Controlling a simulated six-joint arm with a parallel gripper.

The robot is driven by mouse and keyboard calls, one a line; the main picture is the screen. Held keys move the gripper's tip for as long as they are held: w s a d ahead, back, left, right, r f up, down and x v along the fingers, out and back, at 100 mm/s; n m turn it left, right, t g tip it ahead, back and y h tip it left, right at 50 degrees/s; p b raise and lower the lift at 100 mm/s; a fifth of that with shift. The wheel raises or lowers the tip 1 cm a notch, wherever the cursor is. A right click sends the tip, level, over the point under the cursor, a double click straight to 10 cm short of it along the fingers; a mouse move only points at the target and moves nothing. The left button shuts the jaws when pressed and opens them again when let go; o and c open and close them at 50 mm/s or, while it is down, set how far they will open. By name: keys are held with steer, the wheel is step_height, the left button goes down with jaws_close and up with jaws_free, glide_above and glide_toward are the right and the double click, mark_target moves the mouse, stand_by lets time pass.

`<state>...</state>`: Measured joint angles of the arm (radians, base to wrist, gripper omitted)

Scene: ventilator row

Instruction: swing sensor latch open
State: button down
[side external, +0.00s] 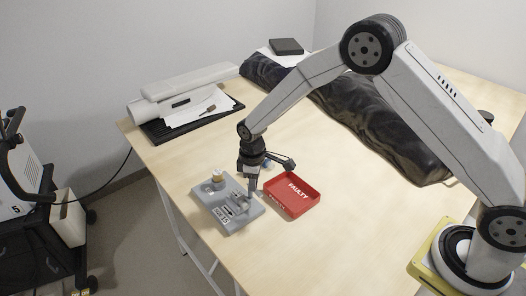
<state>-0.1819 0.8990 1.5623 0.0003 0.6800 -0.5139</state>
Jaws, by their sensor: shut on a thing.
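A grey fixture block (229,204) lies on the table left of centre, with a small tan-topped part (217,176) standing at its back left. A small metal piece (237,201), which may be the sensor latch, sits on the block's right side. My gripper (252,188) points down at the right edge of the block, beside that piece. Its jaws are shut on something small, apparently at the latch. The fingertips are too small to see the grip clearly. I cannot tell the latch's angle.
A red tray (292,196) marked FAULTY stands just right of the block, close to my gripper. A dark rolled bag (350,115) lies behind.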

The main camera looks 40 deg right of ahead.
stand_by(0.3)
steer(key=c, duration=0.5)
jaws_free()
steer(key=shift+c, duration=0.2)
steer(key=shift+r, duration=0.1)
step_height(320, 180, up, 7)
steer(key=shift+r, duration=0.3)
steer(key=shift+s, duration=0.1)
